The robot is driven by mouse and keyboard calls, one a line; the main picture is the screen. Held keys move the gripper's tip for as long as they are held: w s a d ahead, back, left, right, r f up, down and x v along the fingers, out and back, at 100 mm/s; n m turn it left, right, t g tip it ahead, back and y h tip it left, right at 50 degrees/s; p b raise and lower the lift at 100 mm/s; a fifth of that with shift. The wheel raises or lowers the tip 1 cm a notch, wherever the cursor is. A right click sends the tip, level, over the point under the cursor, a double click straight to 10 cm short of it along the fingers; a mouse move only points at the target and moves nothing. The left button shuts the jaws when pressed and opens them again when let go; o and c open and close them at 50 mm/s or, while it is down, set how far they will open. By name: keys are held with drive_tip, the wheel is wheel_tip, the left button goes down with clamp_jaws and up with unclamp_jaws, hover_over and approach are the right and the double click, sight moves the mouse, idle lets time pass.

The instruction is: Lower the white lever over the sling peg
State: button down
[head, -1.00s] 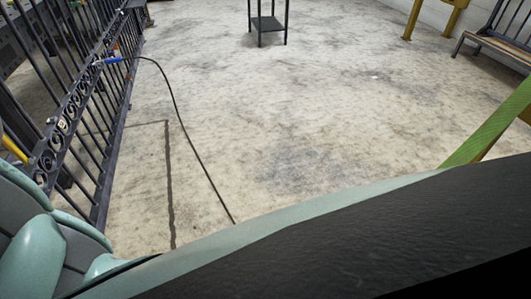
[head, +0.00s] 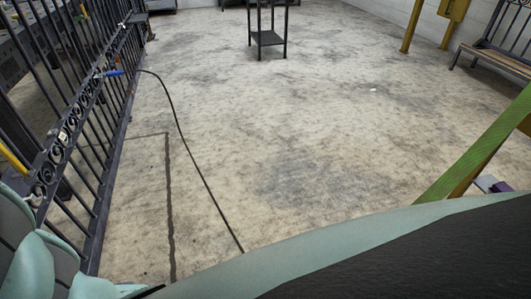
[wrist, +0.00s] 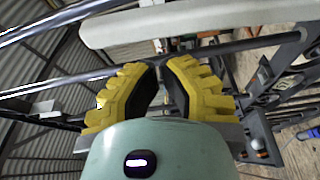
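My gripper (wrist: 163,66) shows in the wrist view with two yellow ridged fingers. Their tips lean close together in front of a grey bar (wrist: 248,45); I cannot tell whether they grip anything. A pale, rounded bar (wrist: 200,22), possibly the white lever, crosses the top of the wrist view beyond the fingertips, lying nearly level. I cannot tell whether the fingers touch it. I cannot make out the sling peg in either view. A green strap (head: 478,148), possibly the sling, slants along a yellow piece at the right of the head view. My gripper is outside the head view.
A dark scroll gate (head: 75,125) stands along the left. A blue-handled item (head: 114,73) sits on it, with a black cable (head: 185,140) trailing over the floor. A dark stand (head: 268,38) and a bench (head: 495,55) stand farther back. The middle floor is clear.

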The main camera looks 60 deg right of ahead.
drive_tip(key=shift+w+d+f, duration=0.1)
drive_tip(key=shift+w+d, duration=0.7)
drive_tip(key=shift+d, duration=0.05)
drive_tip(key=shift+w+d, duration=0.1)
drive_tip(key=shift+w, duration=0.05)
drive_tip(key=shift+w+d+m, duration=0.15)
drive_tip(key=shift+w+m, duration=0.05)
drive_tip(key=shift+m, duration=0.2)
drive_tip(key=shift+w+d, duration=0.1)
drive_tip(key=w+d+f+m+t+h+b, duration=0.1)
drive_tip(key=w+d+f+m+t+b, duration=0.5)
drive_tip(key=m, duration=1.4)
drive_tip(key=shift+w+d+f+m+t+b, duration=0.35)
drive_tip(key=shift+w+d+f+t, duration=0.8)
drive_tip(key=shift+w+f, duration=0.9)
